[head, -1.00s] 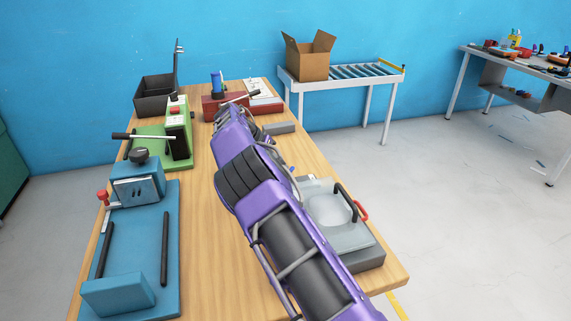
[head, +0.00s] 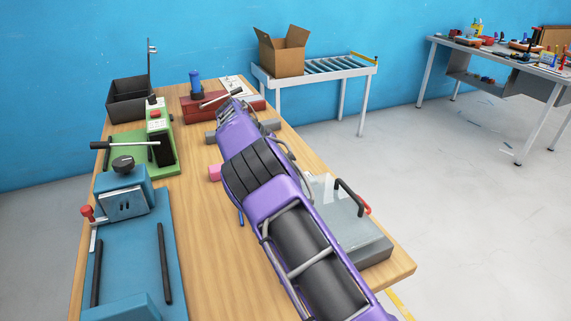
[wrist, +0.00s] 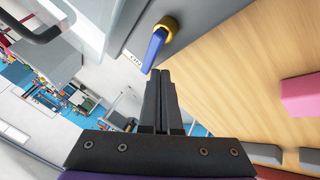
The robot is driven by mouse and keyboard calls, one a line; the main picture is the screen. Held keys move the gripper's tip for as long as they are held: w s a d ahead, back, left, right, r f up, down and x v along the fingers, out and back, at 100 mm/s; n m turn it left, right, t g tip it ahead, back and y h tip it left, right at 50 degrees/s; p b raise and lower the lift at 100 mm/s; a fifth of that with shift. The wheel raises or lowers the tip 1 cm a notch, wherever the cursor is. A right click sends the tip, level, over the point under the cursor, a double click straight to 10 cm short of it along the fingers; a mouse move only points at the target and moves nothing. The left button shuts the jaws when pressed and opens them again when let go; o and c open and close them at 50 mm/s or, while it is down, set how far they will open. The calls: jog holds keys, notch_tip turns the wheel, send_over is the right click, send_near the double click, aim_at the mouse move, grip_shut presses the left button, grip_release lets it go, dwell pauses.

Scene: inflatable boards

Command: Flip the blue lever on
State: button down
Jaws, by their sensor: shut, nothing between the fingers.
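The blue lever (wrist: 153,49) shows in the wrist view, fixed at one end to a round brass-yellow collar (wrist: 170,24) on the side of a grey machine (wrist: 206,16). It slants down and left from the collar. My gripper (wrist: 160,74) is shut and empty, with its black fingertips right by the lever's free end; I cannot tell whether they touch. In the head view my purple arm hides the lever and my gripper. The grey machine (head: 362,238) with a black handle stands at the table's right edge there.
Blue (head: 130,250) and green (head: 130,150) devices fill the left side, with a red device (head: 192,104) at the back. Bare wood lies between the left devices and my arm.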

jog(key=shift+s+a+b, duration=0.25)
jog(key=shift+s+b, duration=0.3)
jog(key=shift+s, duration=0.2)
jog(key=p+v, duration=0.5)
jog(key=v, duration=1.2)
jog(key=shift+r, duration=0.15)
jog(key=shift+s+a, duration=0.1)
